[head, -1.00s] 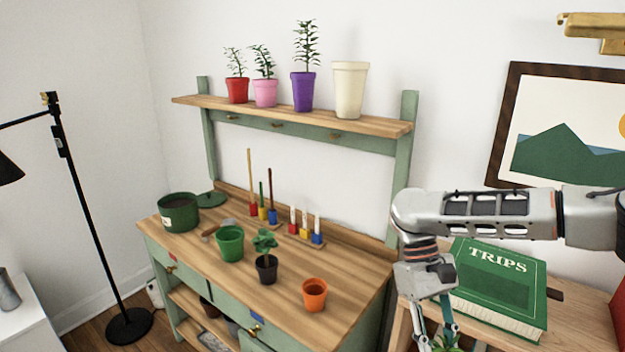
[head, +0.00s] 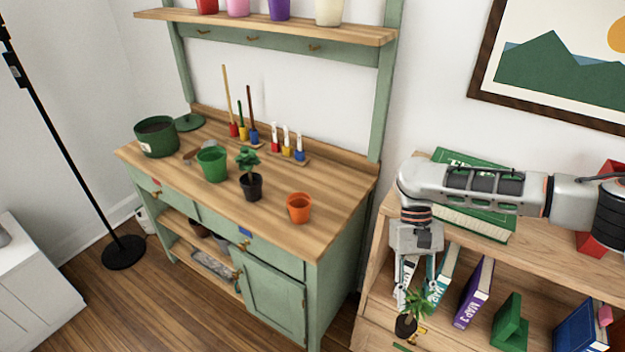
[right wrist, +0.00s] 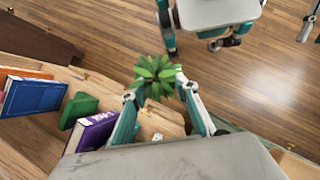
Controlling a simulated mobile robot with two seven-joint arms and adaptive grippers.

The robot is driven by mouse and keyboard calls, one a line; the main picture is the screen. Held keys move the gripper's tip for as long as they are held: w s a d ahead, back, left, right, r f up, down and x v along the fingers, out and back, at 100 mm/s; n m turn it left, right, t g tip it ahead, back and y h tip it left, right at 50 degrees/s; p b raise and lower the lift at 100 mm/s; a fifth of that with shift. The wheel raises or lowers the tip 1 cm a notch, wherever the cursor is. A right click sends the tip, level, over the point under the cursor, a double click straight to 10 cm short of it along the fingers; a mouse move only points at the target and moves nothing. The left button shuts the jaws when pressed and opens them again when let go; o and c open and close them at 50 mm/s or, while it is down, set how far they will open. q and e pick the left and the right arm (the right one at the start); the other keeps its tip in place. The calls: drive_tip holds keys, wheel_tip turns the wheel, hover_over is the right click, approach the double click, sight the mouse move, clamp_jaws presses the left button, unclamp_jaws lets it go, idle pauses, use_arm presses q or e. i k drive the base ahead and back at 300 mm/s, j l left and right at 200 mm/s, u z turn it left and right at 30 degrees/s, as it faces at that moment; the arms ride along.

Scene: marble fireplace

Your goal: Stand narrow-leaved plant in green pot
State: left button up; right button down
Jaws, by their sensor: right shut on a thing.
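The narrow-leaved plant (head: 418,304) has spiky green leaves and a dark rounded base. My right gripper (head: 414,297) points down and is shut on it, in front of the bookshelf at the lower right of the head view. In the right wrist view the leaves (right wrist: 157,76) show between the fingertips of my right gripper (right wrist: 158,92); the base is hidden beneath them. The green pot (head: 212,164) stands upright on the workbench, left of the gripper, and looks empty. My left gripper is not in view.
The workbench (head: 180,182) also holds a black pot with a broad-leaved plant (head: 250,178), an orange pot (head: 299,207), a dark green container (head: 156,138) and upright tools. The bookshelf (head: 375,262) holds several books. Floor is clear before the workbench.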

sight(216, 168)
drive_tip(key=i+j+z, duration=0.1)
drive_tip(key=j, duration=0.5)
drive_tip(key=i+j+z, duration=0.1)
drive_tip(key=i+j, duration=0.15)
drive_tip(key=j, duration=0.4)
drive_tip(key=i+j+z, duration=0.1)
drive_tip(key=j, duration=0.5)
drive_tip(key=i+j+z, duration=0.1)
drive_tip(key=j, duration=0.55)
drive_tip(key=i+j, duration=0.1)
drive_tip(key=j, duration=0.55)
drive_tip(key=z, duration=0.05)
